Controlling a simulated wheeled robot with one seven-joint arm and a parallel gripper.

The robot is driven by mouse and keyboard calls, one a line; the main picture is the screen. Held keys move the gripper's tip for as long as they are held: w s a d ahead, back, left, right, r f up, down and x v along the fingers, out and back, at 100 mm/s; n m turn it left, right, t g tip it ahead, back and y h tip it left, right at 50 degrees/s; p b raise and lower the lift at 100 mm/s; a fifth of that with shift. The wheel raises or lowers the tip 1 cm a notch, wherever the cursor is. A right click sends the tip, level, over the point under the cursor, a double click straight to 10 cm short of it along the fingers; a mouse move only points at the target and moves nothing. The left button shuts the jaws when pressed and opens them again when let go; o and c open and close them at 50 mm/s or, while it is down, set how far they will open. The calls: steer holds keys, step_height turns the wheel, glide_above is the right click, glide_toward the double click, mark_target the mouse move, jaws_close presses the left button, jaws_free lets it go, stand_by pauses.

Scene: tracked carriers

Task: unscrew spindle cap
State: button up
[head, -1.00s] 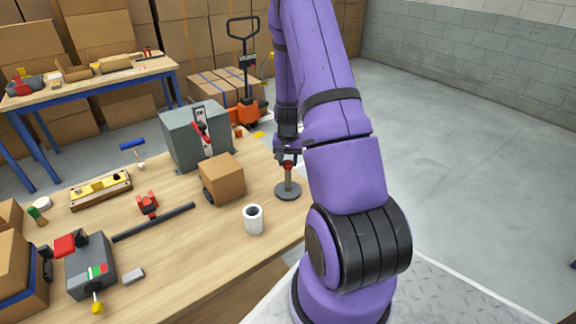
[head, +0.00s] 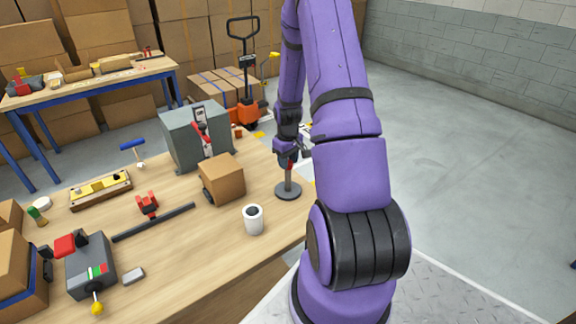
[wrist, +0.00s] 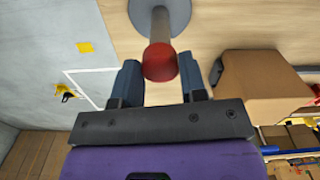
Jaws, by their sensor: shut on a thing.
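The spindle stands upright on a round grey base (head: 288,191) near the table's right edge, with a grey post (head: 289,175). Its red cap (head: 290,163) is at the top, partly hidden by my gripper (head: 291,157). In the wrist view the red cap (wrist: 160,62) lies between the two dark fingers of my gripper (wrist: 158,67), with the post and round base (wrist: 178,12) beyond it. My gripper is shut on the cap. The cap still lines up with the post; I cannot tell whether it is loose on it.
A cardboard box (head: 223,180) stands close left of the spindle, and a white cup (head: 253,219) stands in front. A grey machine box (head: 197,138) is behind. A black bar (head: 153,222) and a grey control box (head: 91,267) lie farther left. Open floor (head: 460,170) is to the right.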

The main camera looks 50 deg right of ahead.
steer(key=shift+r+n, duration=0.15)
steer(key=shift+n, duration=1.65)
steer(key=shift+r, duration=0.3)
steer(key=shift+r, duration=1.1)
steer(key=shift+r, duration=0.15)
steer(key=shift+r, duration=1.65)
steer(key=shift+o, duration=0.3)
